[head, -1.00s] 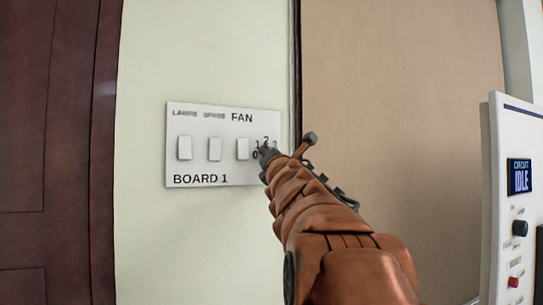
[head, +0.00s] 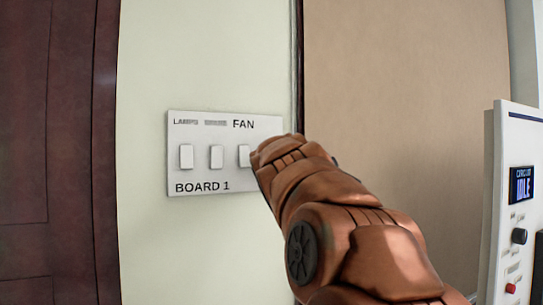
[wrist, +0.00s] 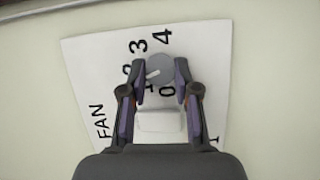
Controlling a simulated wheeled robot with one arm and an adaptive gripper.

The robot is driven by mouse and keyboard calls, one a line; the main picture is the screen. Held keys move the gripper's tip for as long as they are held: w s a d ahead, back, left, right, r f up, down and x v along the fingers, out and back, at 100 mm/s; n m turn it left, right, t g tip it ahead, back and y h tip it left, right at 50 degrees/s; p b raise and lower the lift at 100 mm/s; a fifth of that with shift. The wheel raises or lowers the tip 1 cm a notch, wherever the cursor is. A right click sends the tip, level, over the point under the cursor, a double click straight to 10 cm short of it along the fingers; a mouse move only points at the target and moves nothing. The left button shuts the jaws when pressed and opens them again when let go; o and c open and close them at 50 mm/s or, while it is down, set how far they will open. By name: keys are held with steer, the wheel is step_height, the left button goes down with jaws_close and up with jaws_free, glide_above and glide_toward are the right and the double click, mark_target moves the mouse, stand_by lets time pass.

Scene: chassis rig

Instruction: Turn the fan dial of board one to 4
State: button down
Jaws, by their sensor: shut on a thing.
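Board one (head: 206,174) is a white plate on the pale wall, marked BOARD 1 and FAN, and it also shows turned sideways in the wrist view (wrist: 85,60). The fan dial (wrist: 160,66) is a round grey knob with a white pointer mark. The numbers 0 to 4 curve around it. The mark points left and slightly down, about between 1 and 2. My gripper (wrist: 160,76) has one finger on each side of the dial and is shut on it. In the head view my arm hides the dial and gripper.
A white rocker switch (wrist: 160,121) lies just below the dial in the wrist view. Two more switches (head: 186,157) (head: 216,157) are on the board's left. A panel reading CIRCUIT IDLE (head: 521,185) stands at the right. A dark door (head: 50,150) is at the left.

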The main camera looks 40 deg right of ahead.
steer(key=m+y+p, duration=0.1)
steer(key=m+y, duration=0.2)
steer(key=m, duration=0.2)
steer(key=m+y+p, duration=0.1)
steer(key=m+y, duration=0.2)
steer(key=m, duration=0.3)
steer(key=d+m+y+p, duration=0.1)
steer(key=m+y, duration=0.3)
steer(key=m, duration=0.2)
steer(key=shift+s+d+r+t, duration=0.1)
steer(key=shift+s+r+t, duration=0.1)
steer(key=shift+t, duration=0.2)
stand_by(0.3)
steer(key=shift+y, duration=0.3)
steer(key=c, duration=0.8)
jaws_free()
steer(key=shift+c, duration=0.2)
steer(key=shift+r, duration=0.1)
steer(key=v, duration=1.2)
